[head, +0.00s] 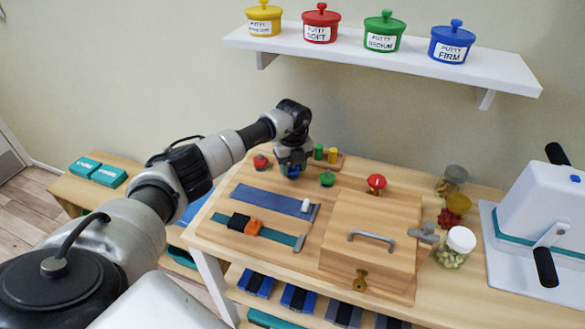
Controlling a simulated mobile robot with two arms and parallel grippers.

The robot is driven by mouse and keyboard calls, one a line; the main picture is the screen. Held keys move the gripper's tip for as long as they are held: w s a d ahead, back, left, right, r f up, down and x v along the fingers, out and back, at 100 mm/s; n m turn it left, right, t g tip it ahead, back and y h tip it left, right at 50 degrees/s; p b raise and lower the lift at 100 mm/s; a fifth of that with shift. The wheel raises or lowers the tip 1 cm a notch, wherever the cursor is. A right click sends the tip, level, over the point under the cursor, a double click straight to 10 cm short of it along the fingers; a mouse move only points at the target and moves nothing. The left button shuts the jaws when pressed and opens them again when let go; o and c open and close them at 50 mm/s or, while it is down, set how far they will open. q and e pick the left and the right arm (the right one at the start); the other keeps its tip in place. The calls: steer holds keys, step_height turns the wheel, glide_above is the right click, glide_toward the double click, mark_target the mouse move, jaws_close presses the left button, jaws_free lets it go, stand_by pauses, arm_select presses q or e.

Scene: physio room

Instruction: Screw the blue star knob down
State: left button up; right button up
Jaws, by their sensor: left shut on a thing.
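My left gripper (292,168) points down at the back left of the wooden table and is shut on the blue star knob (293,174). Only a little of the blue knob shows beneath the fingers, so its thread and how far down it sits are hidden. A red knob (260,161) stands to its left and a green knob (327,179) to its right, both apart from the gripper. My right gripper is not in view.
A wooden box with a metal handle (371,239) stands right of blue and teal slider strips (270,200). Jars (456,245) and a white machine (540,220) are at right. A shelf (380,55) with putty pots hangs above.

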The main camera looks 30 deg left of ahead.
arm_select(q)
steer(key=m+b, duration=0.1)
steer(key=m, duration=0.2)
steer(key=shift+w+r+m, duration=0.1)
steer(key=shift+w+m, duration=0.05)
steer(key=shift+m, duration=0.25)
steer(key=m+b, duration=0.1)
steer(key=m, duration=0.2)
steer(key=m+b, duration=0.2)
steer(key=m, duration=0.4)
steer(key=shift+r+m, duration=0.1)
steer(key=shift+m, duration=0.3)
steer(key=m+b, duration=0.1)
steer(key=m, duration=0.5)
steer(key=m+b, duration=0.1)
steer(key=m, duration=0.5)
steer(key=shift+m+b, duration=0.3)
steer(key=m+b, duration=0.1)
steer(key=m, duration=0.4)
steer(key=shift+m, duration=0.3)
steer(key=m, duration=0.4)
steer(key=shift+m+b, duration=0.3)
steer(key=m, duration=0.5)
steer(key=shift+b, duration=0.35)
steer(key=m, duration=0.5)
